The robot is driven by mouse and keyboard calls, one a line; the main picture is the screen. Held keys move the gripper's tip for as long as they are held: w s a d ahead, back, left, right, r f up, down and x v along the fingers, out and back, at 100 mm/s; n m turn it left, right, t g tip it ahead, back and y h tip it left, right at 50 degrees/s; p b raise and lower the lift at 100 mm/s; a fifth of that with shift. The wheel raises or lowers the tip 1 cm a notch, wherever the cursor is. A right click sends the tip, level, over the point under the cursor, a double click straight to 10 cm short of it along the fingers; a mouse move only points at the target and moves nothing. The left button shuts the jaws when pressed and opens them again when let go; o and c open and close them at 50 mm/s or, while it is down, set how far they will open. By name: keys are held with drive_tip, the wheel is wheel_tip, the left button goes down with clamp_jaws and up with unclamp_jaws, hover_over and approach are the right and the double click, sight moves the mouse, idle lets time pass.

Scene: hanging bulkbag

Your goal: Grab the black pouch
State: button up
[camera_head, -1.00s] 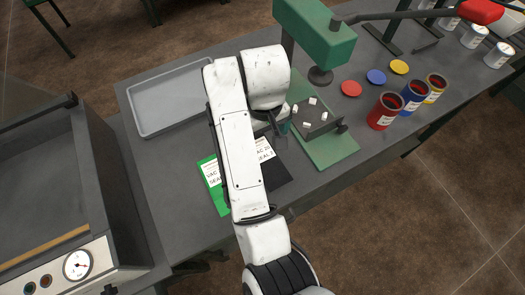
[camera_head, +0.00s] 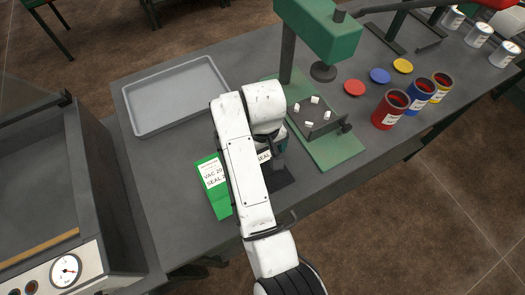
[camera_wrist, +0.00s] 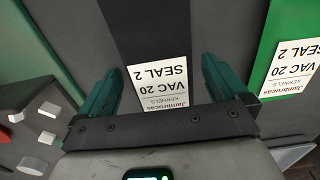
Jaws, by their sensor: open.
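The black pouch (camera_wrist: 160,30) lies on the grey bench with a white label reading "VAC 20 SEAL 2". In the wrist view it lies between and beyond my gripper's fingers. In the head view its dark end (camera_head: 279,178) shows to the right of my arm, which hides much of the rest. My gripper (camera_wrist: 160,85) is open, with teal fingers on either side of the pouch's labelled part. I cannot tell whether the fingers touch the pouch. In the head view the gripper (camera_head: 279,153) is partly hidden by my arm.
A green pouch (camera_head: 213,185) lies just left of the black one. A green press (camera_head: 335,150) stands to the right, close by. An empty grey tray (camera_head: 134,112) is at the back left. Paint cans (camera_head: 391,110) and a vacuum machine (camera_head: 50,255) flank the work area.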

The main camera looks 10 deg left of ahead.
drive_tip(key=shift+c, duration=0.5)
drive_tip(key=c, duration=1)
